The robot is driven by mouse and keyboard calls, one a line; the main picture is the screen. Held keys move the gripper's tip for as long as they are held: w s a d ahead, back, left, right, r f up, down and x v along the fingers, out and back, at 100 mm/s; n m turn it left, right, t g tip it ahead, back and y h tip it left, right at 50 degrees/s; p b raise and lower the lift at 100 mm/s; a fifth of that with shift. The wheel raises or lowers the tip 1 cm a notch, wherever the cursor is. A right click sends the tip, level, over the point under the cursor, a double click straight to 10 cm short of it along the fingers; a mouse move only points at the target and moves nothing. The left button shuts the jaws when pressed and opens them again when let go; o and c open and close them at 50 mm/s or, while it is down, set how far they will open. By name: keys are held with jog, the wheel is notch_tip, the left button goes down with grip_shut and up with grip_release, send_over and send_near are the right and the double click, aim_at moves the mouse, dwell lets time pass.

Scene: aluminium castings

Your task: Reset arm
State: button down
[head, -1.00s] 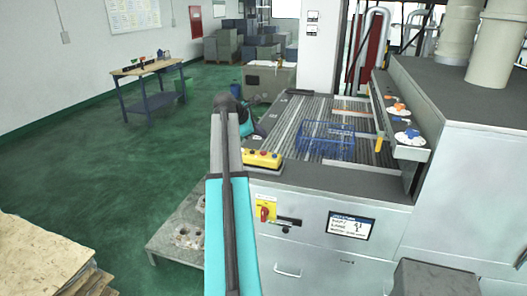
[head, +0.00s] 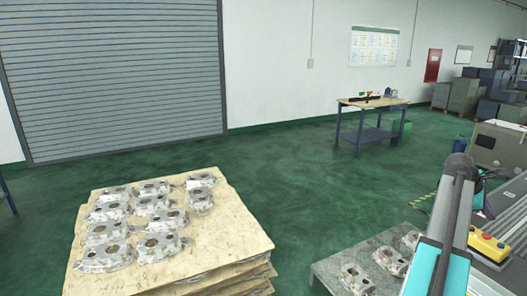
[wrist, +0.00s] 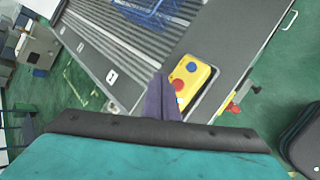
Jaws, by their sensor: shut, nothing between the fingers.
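My gripper (wrist: 162,98) is shut and empty. Its dark fingers show in the middle of the wrist view, in the air over the front edge of a machine, and the yellow button box (wrist: 195,76) appears just to their right. In the head view my arm rises at the lower right, and the fingertips cannot be made out there. Several aluminium castings (head: 157,223) lie in rows on a stacked pallet (head: 215,250) at the lower left. More castings (head: 356,279) lie on a low grey table (head: 330,262), partly cut off by my arm.
The slatted machine bed (wrist: 120,45) has a blue wire basket (wrist: 155,12) on it. The yellow button box also shows in the head view (head: 487,246). A workbench (head: 372,103) stands by the far wall, left of grey crates (head: 463,95). Green floor (head: 290,180) is clear between pallet and workbench.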

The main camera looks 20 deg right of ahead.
jog(key=w+a+f+m+t+y, duration=0.1)
jog(key=w+a+f+t, duration=0.1)
jog(key=w+a+f, duration=1.05)
jog(key=w+a+f+t+y, duration=0.2)
jog(key=w+a+f, duration=0.7)
jog(key=w+a, duration=0.5)
jog(key=w+a+f+m+y, duration=0.1)
jog(key=a+f, duration=0.4)
jog(key=a, duration=0.7)
jog(key=w+a+f+m+y, duration=0.15)
jog(key=a+f, duration=0.35)
jog(key=a, duration=0.7)
jog(key=a+f+y, duration=0.1)
jog(key=a+f, duration=0.5)
jog(key=a, duration=0.6)
jog(key=s+a+f+m+g+y, duration=0.1)
jog(key=s+a+f, duration=0.2)
jog(key=a, duration=0.5)
jog(key=s+a+f+y, duration=0.1)
jog(key=s+a+f, duration=0.25)
jog(key=a, duration=0.45)
jog(key=s+f+g+b, duration=0.5)
jog(key=s+f+b, duration=0.4)
jog(key=s+f, duration=1.6)
jog(key=shift+s+d+f+g+b, duration=0.15)
jog(key=shift+d+f+g+b, duration=0.2)
jog(key=shift+f, duration=0.5)
